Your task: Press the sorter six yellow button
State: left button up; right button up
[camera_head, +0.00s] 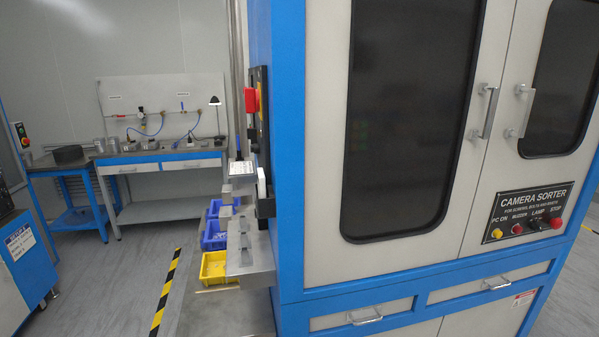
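The camera sorter (400,265) is a large blue and light-grey cabinet filling the right half of the view. A black control panel (527,212) labelled "CAMERA SORTER" sits on its front at the lower right. The yellow button (496,233) is at the panel's lower left, marked "PC ON". To its right are a red button (517,228), a dark switch (535,224) and another red button (556,222) marked "STOP". The number six cannot be made out on the cabinet. Neither of my grippers shows.
Two door handles (487,110) and drawer handles (365,318) stick out from the cabinet front. A metal shelf (249,255) and a yellow bin (214,268) stand at its left side. A workbench (160,163) is at the back left. Grey floor (110,285) is clear at lower left.

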aim_at(498, 234)
jog(key=z, duration=1.3)
